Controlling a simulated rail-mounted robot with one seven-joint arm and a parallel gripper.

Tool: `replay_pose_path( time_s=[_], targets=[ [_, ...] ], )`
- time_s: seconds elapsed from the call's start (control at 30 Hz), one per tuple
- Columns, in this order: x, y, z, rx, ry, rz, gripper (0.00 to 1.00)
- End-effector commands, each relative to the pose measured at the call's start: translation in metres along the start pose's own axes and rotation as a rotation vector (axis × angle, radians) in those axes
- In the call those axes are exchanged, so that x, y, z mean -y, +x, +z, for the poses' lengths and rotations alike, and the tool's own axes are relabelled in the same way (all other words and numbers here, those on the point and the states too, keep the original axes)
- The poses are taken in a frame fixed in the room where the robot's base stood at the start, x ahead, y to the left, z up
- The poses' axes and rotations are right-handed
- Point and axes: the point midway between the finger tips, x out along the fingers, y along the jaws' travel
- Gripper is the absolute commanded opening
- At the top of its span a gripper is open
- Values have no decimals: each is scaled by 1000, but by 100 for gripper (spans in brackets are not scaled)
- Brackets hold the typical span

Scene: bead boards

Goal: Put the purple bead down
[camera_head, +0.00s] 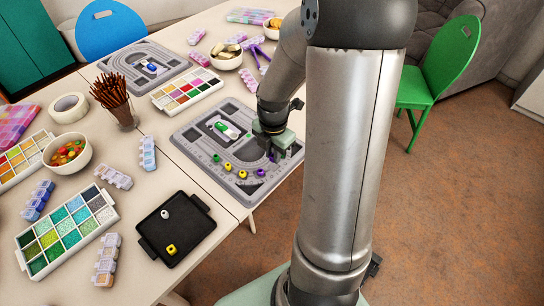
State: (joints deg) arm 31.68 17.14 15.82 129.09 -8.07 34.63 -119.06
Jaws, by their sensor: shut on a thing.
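My gripper (273,157) is over the right part of the near grey bead board (187,132), pointing down. It is shut on a purple bead (271,157), which shows only as a small patch at the fingertips. I cannot tell whether this bead touches the board. Another purple bead (260,173) lies on the board just in front of the gripper. Left of it in a curved row are a yellow bead (242,174), a second yellow bead (228,167) and a green bead (216,158). My arm hides the board's far right part.
A black tray (187,251) with a yellow bead (171,249) and a pale bead (165,213) stands front left. Bead boxes, bowls, a cup of sticks (119,98) and a second board (121,63) crowd the table. The table's right edge is close beside the near board.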

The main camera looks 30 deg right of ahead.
Motion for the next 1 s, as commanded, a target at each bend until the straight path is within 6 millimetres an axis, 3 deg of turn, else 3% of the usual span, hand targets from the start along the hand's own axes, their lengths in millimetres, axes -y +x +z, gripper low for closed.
replay_pose_path(
  time_s=[0.27,0.7,0.73,0.8,1.0],
  targets=[
    [-2,35,3,-2,-1,-2,0],
    [-2,41,3,0,0,-1,0],
    [-2,40,3,0,0,-1,22],
    [-2,40,3,0,0,0,38],
    [-2,40,3,0,0,0,38]
  ],
)
